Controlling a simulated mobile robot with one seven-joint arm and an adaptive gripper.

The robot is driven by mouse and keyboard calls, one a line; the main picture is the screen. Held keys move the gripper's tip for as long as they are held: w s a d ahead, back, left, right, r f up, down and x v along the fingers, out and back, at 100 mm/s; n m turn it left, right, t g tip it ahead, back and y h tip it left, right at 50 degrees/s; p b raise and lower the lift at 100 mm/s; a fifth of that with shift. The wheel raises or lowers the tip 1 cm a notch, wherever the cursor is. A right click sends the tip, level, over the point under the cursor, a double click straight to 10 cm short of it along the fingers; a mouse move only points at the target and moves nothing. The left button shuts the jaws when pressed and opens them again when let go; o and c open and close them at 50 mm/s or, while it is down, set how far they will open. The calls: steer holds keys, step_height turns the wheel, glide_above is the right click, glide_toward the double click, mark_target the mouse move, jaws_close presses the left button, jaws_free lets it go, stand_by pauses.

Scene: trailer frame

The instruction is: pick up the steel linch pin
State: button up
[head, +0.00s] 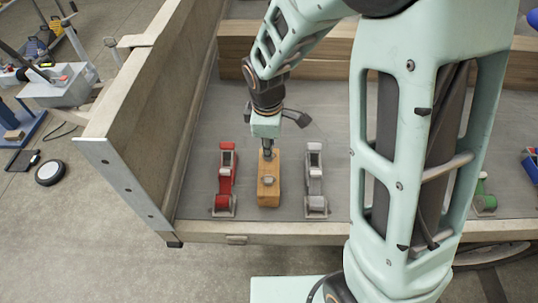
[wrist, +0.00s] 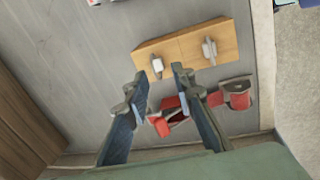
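A wooden block (head: 268,192) lies on the grey trailer bed, and it also shows in the wrist view (wrist: 183,46). Two small metal pieces sit on it: a pale one (wrist: 157,66) and a greyer one (wrist: 209,49). Either could be the steel linch pin; I cannot tell which. My gripper (wrist: 159,77) is open, its two fingers spread beside the pale piece and not closed on anything. In the head view my gripper (head: 268,151) points down over the far end of the block. The fingertips' exact height above the block is unclear.
A red latch (head: 226,182) stands left of the block and a grey latch (head: 315,182) right of it, both close by. The trailer's side wall (head: 150,100) rises at left. A green latch (head: 484,197) stands farther right. My arm hides part of the bed.

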steer(key=shift+w+d+f, duration=0.1)
steer(key=shift+w+f, duration=0.1)
steer(key=shift+f, duration=0.65)
steer(key=shift+w+a+f, duration=0.1)
steer(key=shift+w+f, duration=0.15)
steer(key=shift+f, duration=0.55)
steer(key=shift+w+d+f, duration=0.1)
steer(key=shift+w+f, duration=0.1)
steer(key=shift+f, duration=0.65)
jaws_close()
